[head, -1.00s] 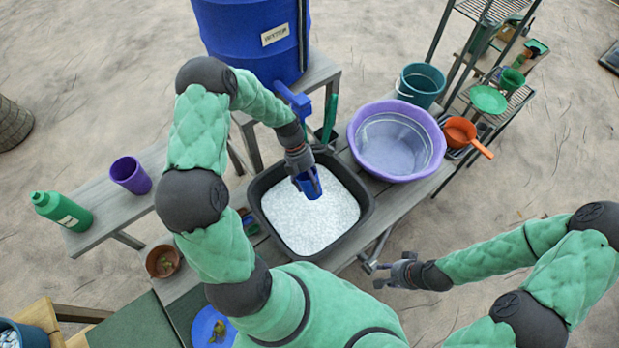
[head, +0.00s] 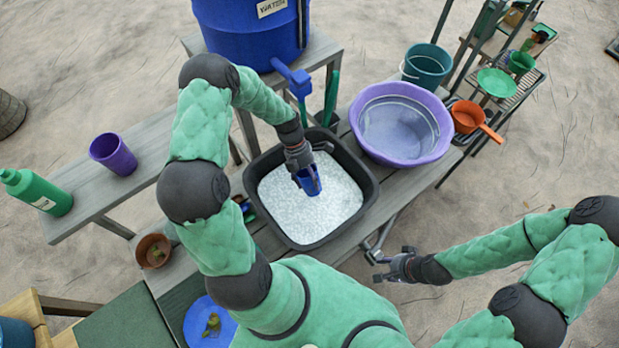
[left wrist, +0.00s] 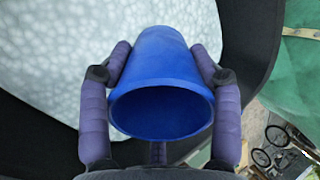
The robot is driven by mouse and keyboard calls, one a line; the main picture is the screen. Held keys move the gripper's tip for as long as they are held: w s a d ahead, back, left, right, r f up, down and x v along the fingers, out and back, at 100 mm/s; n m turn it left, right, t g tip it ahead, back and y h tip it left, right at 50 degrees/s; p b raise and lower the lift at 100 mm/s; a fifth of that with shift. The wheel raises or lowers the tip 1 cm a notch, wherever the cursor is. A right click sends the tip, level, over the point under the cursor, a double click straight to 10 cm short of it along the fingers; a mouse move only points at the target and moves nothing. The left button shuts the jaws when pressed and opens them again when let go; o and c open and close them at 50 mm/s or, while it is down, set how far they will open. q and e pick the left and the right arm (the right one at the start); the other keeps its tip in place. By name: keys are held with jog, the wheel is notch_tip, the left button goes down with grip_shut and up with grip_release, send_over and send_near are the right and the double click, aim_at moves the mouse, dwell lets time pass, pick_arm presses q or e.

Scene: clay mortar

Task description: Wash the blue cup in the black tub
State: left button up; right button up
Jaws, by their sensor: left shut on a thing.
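The blue cup (head: 310,184) is in my left gripper (head: 306,178), over the black tub (head: 375,190). The tub holds white foam that hides its bottom. In the left wrist view the blue cup (left wrist: 162,85) sits between the two purple fingers of the left gripper (left wrist: 160,62), its open mouth toward the camera and its far end over the foam. Whether the cup touches the foam is unclear. My right gripper (head: 392,268) is empty, low to the right of the table's front edge; its fingers look spread.
A purple basin (head: 437,150) of clear water stands right of the tub, with a teal bucket (head: 427,68) behind it. A blue barrel (head: 240,42) with a tap stands behind the tub.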

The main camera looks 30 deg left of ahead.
pick_arm(q)
notch_tip(320, 180, down, 10)
jog(key=b, duration=0.7)
jog(key=shift+r, duration=0.25)
jog(key=shift+f+b, duration=0.45)
jog(key=shift+f, duration=0.15)
jog(key=shift+r+p, duration=0.2)
jog(key=shift+p, duration=0.15)
jog(key=shift+a, duration=0.1)
